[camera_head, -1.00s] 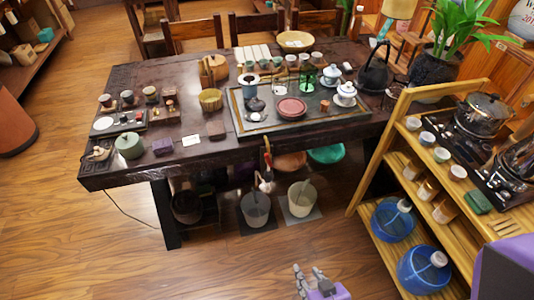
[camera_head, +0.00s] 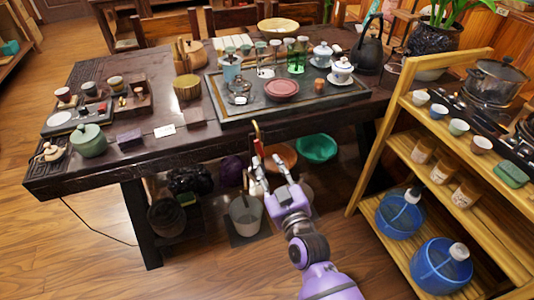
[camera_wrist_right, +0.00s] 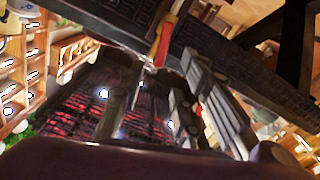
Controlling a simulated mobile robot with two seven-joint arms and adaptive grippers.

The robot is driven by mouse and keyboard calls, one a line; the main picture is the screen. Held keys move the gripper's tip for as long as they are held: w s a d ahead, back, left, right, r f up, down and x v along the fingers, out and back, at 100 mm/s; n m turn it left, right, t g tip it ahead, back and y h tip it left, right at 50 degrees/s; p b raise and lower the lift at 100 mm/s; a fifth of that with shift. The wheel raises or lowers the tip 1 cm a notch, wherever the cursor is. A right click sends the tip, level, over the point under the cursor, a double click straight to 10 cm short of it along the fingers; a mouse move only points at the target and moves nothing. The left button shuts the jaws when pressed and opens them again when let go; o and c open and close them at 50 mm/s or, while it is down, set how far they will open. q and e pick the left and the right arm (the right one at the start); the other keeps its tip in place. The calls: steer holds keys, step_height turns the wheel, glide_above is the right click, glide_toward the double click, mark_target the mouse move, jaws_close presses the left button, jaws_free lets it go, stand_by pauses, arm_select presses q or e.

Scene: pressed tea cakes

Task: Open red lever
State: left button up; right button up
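The red lever (camera_head: 256,132) is a small upright red handle with a yellowish part, at the front edge of the dark tea table in the head view. A pale metal piece hangs below it. In the right wrist view the red lever (camera_wrist_right: 163,42) shows beyond the fingers, near the upper middle. My right gripper (camera_head: 268,170) is just below and in front of the lever, fingers pointing up toward it. Its fingers are apart with nothing gripped between them, as the right wrist view (camera_wrist_right: 160,95) also shows. I cannot tell whether a fingertip touches the metal piece. My left gripper is not in view.
The dark table (camera_head: 230,142) holds a tea tray (camera_head: 328,101), cups and pots above the lever. A bucket (camera_head: 246,214) and a green basin (camera_head: 316,148) lie under it. A wooden shelf (camera_head: 378,160) with blue water jugs (camera_head: 440,265) stands to the right.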

mark_target(259, 147)
steer(key=x, duration=0.7)
steer(key=shift+f+b, duration=0.15)
steer(key=shift+b, duration=0.15)
steer(key=shift+s, duration=0.1)
jaws_close()
